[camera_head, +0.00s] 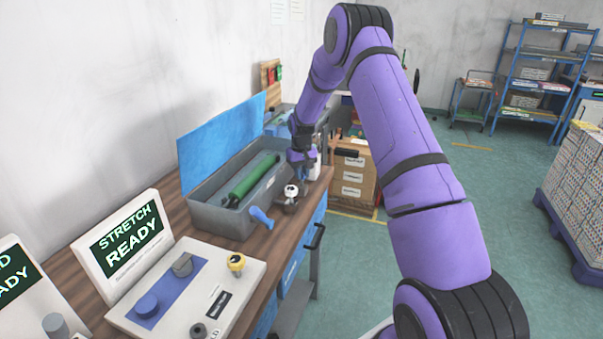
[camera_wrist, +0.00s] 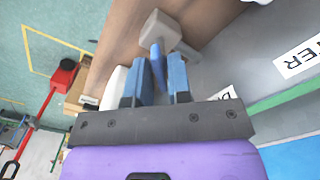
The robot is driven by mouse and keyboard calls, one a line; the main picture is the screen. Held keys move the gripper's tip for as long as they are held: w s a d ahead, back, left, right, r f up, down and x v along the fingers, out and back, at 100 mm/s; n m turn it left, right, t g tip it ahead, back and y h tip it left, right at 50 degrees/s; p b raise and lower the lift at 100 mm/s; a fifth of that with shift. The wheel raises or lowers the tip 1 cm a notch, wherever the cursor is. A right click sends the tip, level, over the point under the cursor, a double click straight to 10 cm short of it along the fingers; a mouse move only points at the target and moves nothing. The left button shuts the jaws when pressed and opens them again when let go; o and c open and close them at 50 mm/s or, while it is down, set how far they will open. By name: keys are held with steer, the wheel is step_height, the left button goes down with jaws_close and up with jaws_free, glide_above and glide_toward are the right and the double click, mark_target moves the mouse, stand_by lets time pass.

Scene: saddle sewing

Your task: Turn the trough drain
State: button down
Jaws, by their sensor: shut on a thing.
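The trough (camera_head: 225,216) is a grey open box on the wooden bench, with a green roller inside and a raised blue lid. In the wrist view, the drain (camera_wrist: 172,32) is a pale grey fitting at the trough's side, with a short blue lever (camera_wrist: 157,66). My gripper (camera_head: 303,174) is at the trough's right end in the head view. In the wrist view, my gripper (camera_wrist: 155,90) has its blue fingers on either side of the blue lever, shut on it. The fingers and arm hide the drain's lever in the head view.
A blue handle (camera_head: 261,217) sticks out at the trough's front. A small dark fitting with a white top (camera_head: 290,194) stands near my gripper. A control panel (camera_head: 190,290) with knobs lies at the front left.

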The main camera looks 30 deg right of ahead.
stand_by(0.3)
steer(key=c, duration=1)
jaws_free()
steer(key=shift+c, duration=0.2)
step_height(320, 180, up, 11)
steer(key=shift+f, duration=0.1)
